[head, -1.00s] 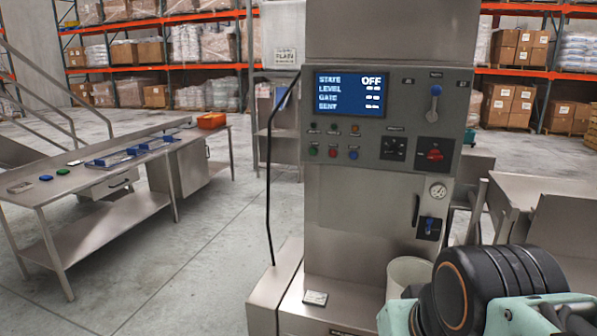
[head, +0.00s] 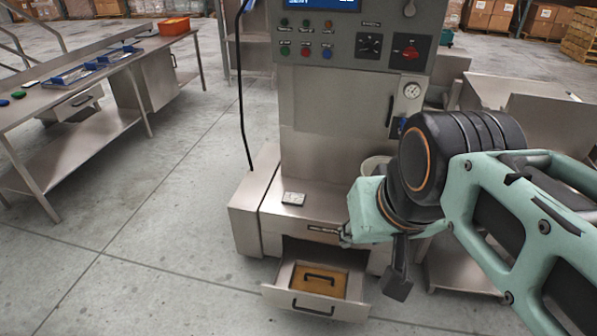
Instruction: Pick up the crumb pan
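The crumb pan appears to be the brown-filled tray (head: 307,290) with a black handle, sitting inside an open steel drawer (head: 282,293) low on the front of the machine. The drawer has its own dark handle on its front. My gripper (head: 368,262) is at the end of the teal arm, above and to the right of the drawer, and apart from the pan. Its fingers are small, dark and partly hidden by my wrist, so whether they are open or shut is unclear.
The weigher (head: 330,125) stands behind the drawer, with a white bucket (head: 374,165) partly hidden by my arm. A steel bench (head: 110,160) with blue trays is at left. Steel units (head: 500,90) stand at right. Floor is clear in front and left.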

